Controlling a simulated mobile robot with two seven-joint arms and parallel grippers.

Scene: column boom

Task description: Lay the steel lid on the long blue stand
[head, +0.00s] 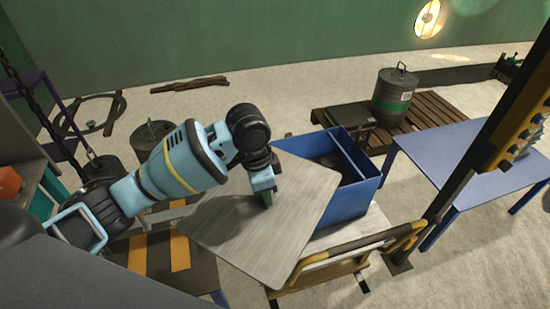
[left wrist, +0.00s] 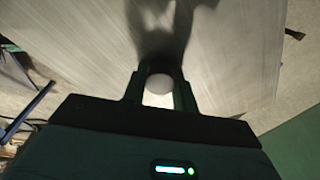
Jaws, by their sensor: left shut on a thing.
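The steel lid (head: 290,222) is a flat, brushed grey plate in the middle of the head view. My left gripper (head: 266,199) points down at it and is shut on its round knob. In the left wrist view the pale knob sits between the fingers (left wrist: 158,90), with the lid's face (left wrist: 75,40) beyond. The lid hides part of the blue bin and trolley behind it; its height above them is hard to tell. My right gripper is out of view.
A blue open bin (head: 350,200) stands on a trolley with a yellow-black handle (head: 345,250). A dark post (head: 470,150) rises between the lid and the stand. A grey canister (head: 393,97) stands on a wooden pallet (head: 437,107). A chain (head: 40,105) hangs at left.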

